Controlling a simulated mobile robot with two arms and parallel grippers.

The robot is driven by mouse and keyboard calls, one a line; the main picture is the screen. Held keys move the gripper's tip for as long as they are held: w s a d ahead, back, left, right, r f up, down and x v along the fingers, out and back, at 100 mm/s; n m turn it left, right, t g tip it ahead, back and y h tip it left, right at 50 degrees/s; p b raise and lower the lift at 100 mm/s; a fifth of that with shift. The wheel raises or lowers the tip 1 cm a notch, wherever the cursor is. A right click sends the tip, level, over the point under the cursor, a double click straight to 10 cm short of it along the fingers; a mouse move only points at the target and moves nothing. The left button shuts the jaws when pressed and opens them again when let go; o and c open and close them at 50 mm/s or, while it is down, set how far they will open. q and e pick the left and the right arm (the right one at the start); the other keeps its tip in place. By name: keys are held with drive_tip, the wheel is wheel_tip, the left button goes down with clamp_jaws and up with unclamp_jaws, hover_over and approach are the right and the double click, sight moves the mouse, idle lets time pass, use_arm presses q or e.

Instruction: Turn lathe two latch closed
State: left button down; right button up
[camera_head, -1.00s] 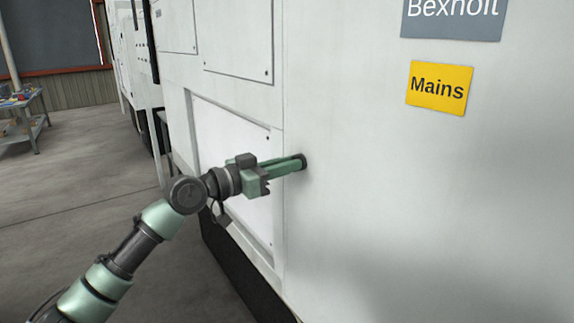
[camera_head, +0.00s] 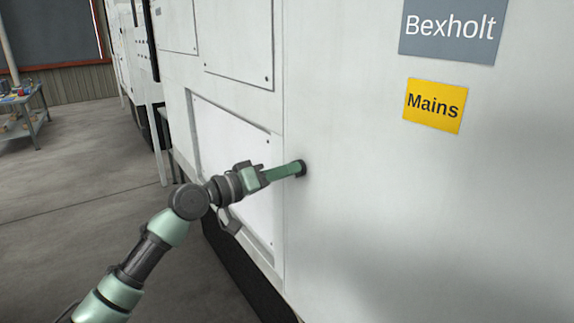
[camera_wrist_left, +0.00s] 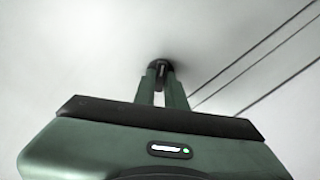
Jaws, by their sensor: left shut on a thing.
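The latch (camera_head: 301,168) is a small dark knob on the white side of the machine, below and left of the yellow "Mains" sign. In the left wrist view the latch (camera_wrist_left: 160,67) shows between and just beyond the green fingertips. My left gripper (camera_head: 295,169) is shut on it, with its fingers pointing at the panel. The fingers (camera_wrist_left: 161,82) hide part of the latch, so its exact turn angle is hard to tell. My right gripper is in neither view.
The white machine wall (camera_head: 370,210) fills the right side. It carries a grey "Bexholt" sign (camera_head: 452,30) and a yellow "Mains" sign (camera_head: 434,105). A recessed panel (camera_head: 235,150) is left of the latch. A workbench (camera_head: 22,112) stands far left beyond open floor.

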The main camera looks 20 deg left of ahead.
use_arm(q)
drive_tip(key=n+p, duration=0.6)
drive_tip(key=n, duration=0.4)
drive_tip(key=shift+a+p, duration=0.1)
drive_tip(key=shift+p, duration=0.25)
drive_tip(key=shift+f+n, duration=0.1)
drive_tip(key=shift+n, duration=0.2)
drive_tip(key=c, duration=1.5)
unclamp_jaws()
drive_tip(key=shift+w, duration=0.1)
drive_tip(key=shift+o, duration=0.2)
